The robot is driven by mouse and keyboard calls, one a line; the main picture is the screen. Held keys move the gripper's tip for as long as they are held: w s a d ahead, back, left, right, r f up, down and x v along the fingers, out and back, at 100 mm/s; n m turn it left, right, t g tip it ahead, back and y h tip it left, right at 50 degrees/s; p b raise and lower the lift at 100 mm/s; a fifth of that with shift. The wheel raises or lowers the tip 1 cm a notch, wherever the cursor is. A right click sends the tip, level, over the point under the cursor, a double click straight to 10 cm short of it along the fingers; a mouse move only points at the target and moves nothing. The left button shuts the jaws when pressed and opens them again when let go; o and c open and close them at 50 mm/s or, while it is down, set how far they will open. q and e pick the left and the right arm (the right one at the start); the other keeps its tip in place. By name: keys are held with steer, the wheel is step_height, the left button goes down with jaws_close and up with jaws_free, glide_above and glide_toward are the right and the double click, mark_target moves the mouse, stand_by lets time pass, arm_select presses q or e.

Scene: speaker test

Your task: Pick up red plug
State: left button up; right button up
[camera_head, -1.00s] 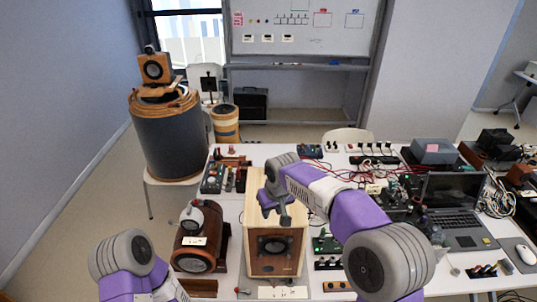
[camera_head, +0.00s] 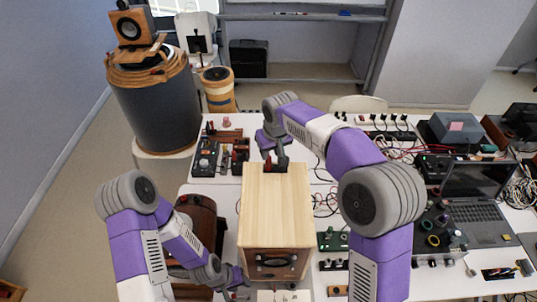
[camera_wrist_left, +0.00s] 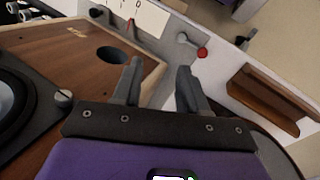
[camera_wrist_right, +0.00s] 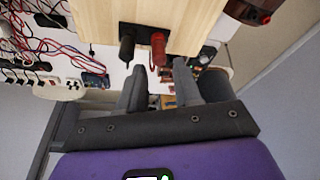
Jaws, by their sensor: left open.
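A wooden speaker box (camera_head: 274,205) stands in the middle of the table. In the right wrist view a red plug-like piece (camera_wrist_right: 158,48) and a black one (camera_wrist_right: 127,42) sit side by side at the box's edge. My right gripper (camera_head: 272,166) is at the box's far edge; its open fingers (camera_wrist_right: 160,75) point toward the red piece, which is not clasped. In the left wrist view a small red piece (camera_wrist_left: 130,28) stands by a white card, and a red ball-tipped lever (camera_wrist_left: 202,52) lies beyond the fingers. My left gripper (camera_head: 238,287) is open and empty at the box's front left.
A dark wooden round-fronted unit (camera_head: 200,222) stands left of the box, close to my left arm. A laptop (camera_head: 478,200) and cabled devices fill the table's right side. Small switch boards (camera_head: 333,242) lie just right of the box.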

mark_target(269, 157)
steer(key=x, duration=0.4)
steer(key=p+x, duration=0.1)
steer(key=x, duration=0.1)
steer(key=shift+w+f, duration=0.25)
steer(key=shift+w, duration=0.2)
steer(key=shift+c, duration=0.4)
jaws_close()
